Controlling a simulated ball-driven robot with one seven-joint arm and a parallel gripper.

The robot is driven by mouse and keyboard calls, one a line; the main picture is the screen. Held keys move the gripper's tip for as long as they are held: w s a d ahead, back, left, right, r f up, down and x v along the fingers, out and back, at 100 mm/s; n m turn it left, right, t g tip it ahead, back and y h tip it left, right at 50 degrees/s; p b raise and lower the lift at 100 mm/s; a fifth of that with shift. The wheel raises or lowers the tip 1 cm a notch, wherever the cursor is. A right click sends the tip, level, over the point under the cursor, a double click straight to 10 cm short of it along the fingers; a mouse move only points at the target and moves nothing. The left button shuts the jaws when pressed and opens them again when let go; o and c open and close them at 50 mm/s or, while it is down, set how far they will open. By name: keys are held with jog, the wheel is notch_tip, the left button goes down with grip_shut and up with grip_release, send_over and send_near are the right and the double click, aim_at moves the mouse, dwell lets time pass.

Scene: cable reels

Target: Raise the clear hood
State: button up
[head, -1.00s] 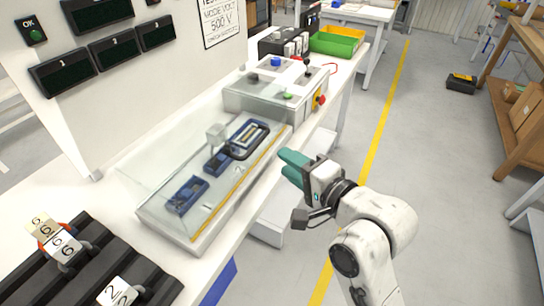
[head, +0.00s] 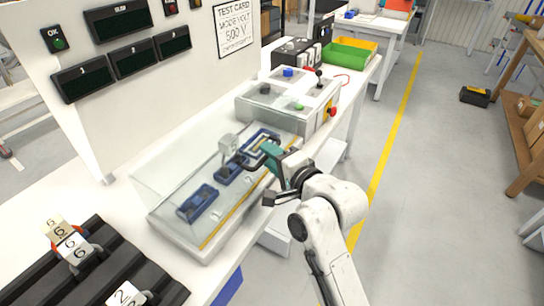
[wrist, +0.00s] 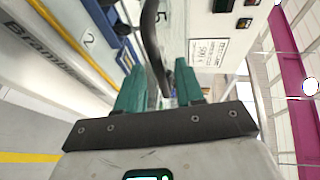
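The clear hood (head: 172,172) is a see-through box lying down over the white test fixture on the bench. Blue holders (head: 198,203) show through it. A black bar handle (wrist: 152,45) rises in the wrist view and passes between my fingers. My gripper (head: 268,158) is at the hood's front right side, by this handle. Its two green fingers (wrist: 160,88) stand apart on either side of the bar, with a small gap visible on the right. Whether the left finger touches the bar is unclear. The far end of the fingers is partly hidden in the head view.
A grey control box (head: 290,103) with buttons and a red knob stands just behind the hood. A display panel (head: 120,50) rises on the left. A black rack (head: 75,265) with numbered tags lies at the near left. The floor (head: 440,200) to the right is open.

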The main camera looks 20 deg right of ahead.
jog(key=shift+c, duration=0.3)
grip_shut()
dwell(0.3)
